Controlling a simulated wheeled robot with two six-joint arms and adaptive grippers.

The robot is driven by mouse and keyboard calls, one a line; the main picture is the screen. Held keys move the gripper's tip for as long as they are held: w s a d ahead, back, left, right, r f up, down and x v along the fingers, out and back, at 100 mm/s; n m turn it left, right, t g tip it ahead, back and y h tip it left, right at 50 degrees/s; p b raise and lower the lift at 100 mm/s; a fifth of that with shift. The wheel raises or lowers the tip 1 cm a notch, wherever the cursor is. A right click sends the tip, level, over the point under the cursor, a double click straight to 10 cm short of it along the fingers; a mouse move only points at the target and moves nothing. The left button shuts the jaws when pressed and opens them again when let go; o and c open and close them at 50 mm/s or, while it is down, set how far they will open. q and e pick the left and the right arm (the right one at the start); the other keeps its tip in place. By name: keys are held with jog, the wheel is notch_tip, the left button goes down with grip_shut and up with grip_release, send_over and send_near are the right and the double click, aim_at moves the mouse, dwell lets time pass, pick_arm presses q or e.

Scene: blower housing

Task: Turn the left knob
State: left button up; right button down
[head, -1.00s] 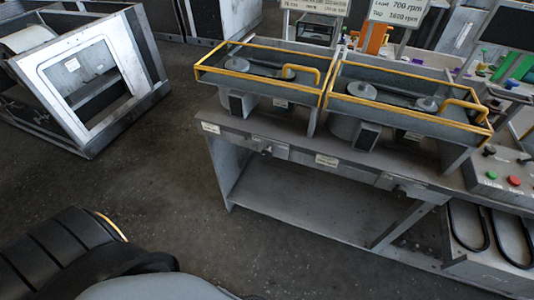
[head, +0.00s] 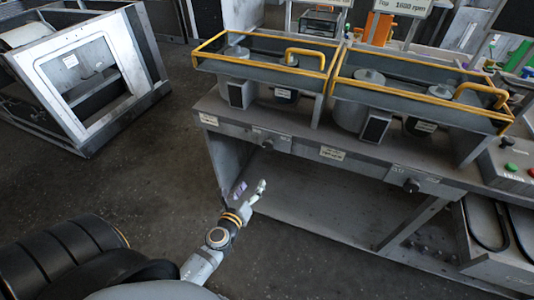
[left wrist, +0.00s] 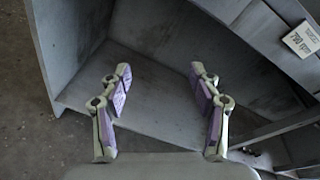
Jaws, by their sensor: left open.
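The left knob (head: 267,143) is a small dark knob on the front rail of the grey bench in the head view. My left gripper (head: 250,188) is below it and slightly to its left in the picture, apart from it. In the left wrist view the gripper (left wrist: 160,76) is open and empty, its purple-padded fingers spread before the bench's open underside. I do not make out the knob in that view. My right gripper is not in view.
A second knob (head: 411,185) sits farther right on the bench front (head: 350,169). A white label (head: 332,153) lies between the knobs, and a label (left wrist: 302,38) shows in the wrist view. Yellow-railed machines stand on top. A metal frame (head: 140,95) stands at left, with bare floor between.

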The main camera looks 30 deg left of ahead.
aim_at(267, 146)
pick_arm(q)
notch_tip(267, 146, up, 10)
jog(key=d+m+t, duration=0.1)
jog(key=m+t, duration=0.2)
jog(key=m, duration=0.2)
jog(key=shift+h, duration=0.4)
jog(key=w+p, duration=0.1)
jog(key=w, duration=0.4)
jog(key=w+p, duration=0.1)
jog(key=w, duration=0.4)
jog(key=shift+a+f+p, duration=0.15)
jog(key=shift+a+p, duration=0.05)
jog(key=shift+p, duration=0.2)
jog(key=shift+w, duration=0.5)
jog(key=shift+f, duration=0.1)
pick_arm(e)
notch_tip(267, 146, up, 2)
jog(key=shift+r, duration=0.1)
pick_arm(q)
jog(key=shift+c, duration=0.4)
jog(key=c, duration=1.1)
